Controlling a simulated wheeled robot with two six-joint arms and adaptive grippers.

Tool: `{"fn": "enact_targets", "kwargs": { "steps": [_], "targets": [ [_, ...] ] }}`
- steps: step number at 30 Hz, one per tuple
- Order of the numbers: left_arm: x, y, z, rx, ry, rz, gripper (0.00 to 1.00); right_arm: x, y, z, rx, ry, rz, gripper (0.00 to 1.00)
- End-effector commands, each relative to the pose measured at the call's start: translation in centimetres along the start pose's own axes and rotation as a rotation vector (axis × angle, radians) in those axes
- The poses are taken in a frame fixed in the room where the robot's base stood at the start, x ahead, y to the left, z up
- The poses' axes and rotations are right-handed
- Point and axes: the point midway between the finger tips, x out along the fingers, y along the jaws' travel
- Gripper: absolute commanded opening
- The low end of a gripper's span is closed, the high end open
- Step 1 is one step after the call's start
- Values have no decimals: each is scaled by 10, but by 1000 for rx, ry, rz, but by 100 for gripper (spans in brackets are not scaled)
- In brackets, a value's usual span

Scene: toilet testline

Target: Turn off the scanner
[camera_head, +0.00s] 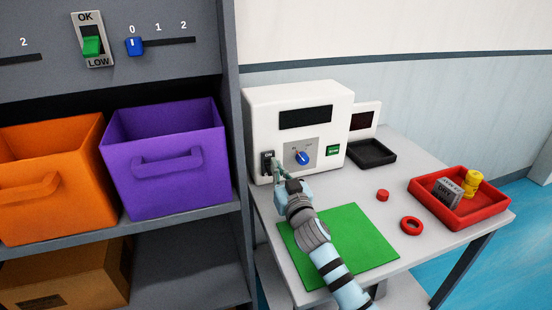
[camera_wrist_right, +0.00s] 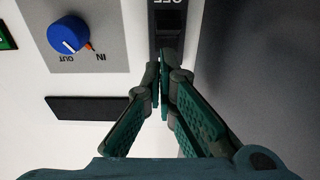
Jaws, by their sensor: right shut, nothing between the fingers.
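The scanner (camera_head: 327,137) is a white box on the table, with a dark display, a blue knob (camera_head: 302,158) and a green button (camera_head: 333,151). A black rocker switch (camera_head: 267,160) is on its front at the left. My right gripper (camera_head: 277,166) is shut and empty, its tips at the lower part of the switch. In the right wrist view, the fingertips (camera_wrist_right: 161,68) are together in front of the black switch (camera_wrist_right: 168,22), whose "OFF" label shows upside down. The tips cover part of the switch, and I cannot tell whether they touch it. My left gripper is not in view.
A green mat (camera_head: 350,245) lies under my right arm. A red tray (camera_head: 462,213) holds a yellow part and a grey box. A red ring (camera_head: 411,226), a small red piece (camera_head: 382,195) and a black tray (camera_head: 371,153) are nearby. A shelf with purple (camera_head: 168,160) and orange bins stands left.

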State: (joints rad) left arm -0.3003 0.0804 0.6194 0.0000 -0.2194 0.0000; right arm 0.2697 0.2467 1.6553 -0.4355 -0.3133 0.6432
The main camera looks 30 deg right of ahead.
Motion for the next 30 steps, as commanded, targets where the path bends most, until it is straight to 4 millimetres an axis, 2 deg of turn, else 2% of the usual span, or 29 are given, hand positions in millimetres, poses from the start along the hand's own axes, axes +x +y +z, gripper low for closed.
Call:
{"fn": "enact_targets", "kwargs": {
  "steps": [5,15,18,22,30],
  "targets": [
    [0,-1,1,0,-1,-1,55,1,1,-11,1,4,2,0],
    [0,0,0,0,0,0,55,8,0,-77,1,3,-1,0],
    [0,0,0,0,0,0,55,10,0,-91,1,3,-1,0],
    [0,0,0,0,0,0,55,11,0,-99,-1,1,-1,0],
    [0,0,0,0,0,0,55,11,0,-100,0,0,-1,0]
  ]
}}
